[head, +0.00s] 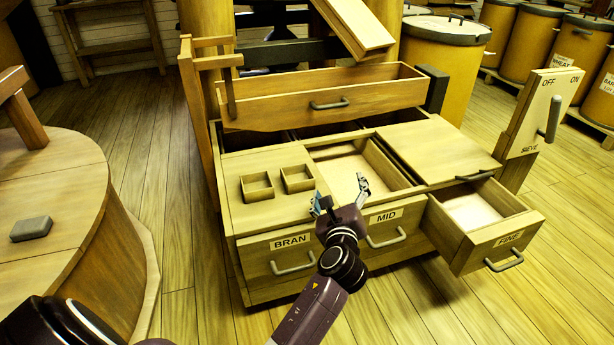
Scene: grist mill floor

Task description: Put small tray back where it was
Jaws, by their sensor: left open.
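Two small square wooden trays sit side by side on the cabinet's top, above the BRAN drawer: a left small tray (257,187) and a right small tray (297,178). Both look upright and empty. I cannot tell which one the task means. My left gripper (342,190) is open, its fingers apart with nothing visible between them. It is just right of the right small tray, in front of the open MID compartment (345,165), and appears apart from both trays. My right gripper is not in view.
The FINE drawer (490,237) is pulled out at the right. The BRAN drawer (280,262) and MID drawer (385,235) look closed. A long wooden drawer-like box (330,98) stands behind. A SIEVE lever panel (543,112) rises at the right; a round table (60,210) stands left.

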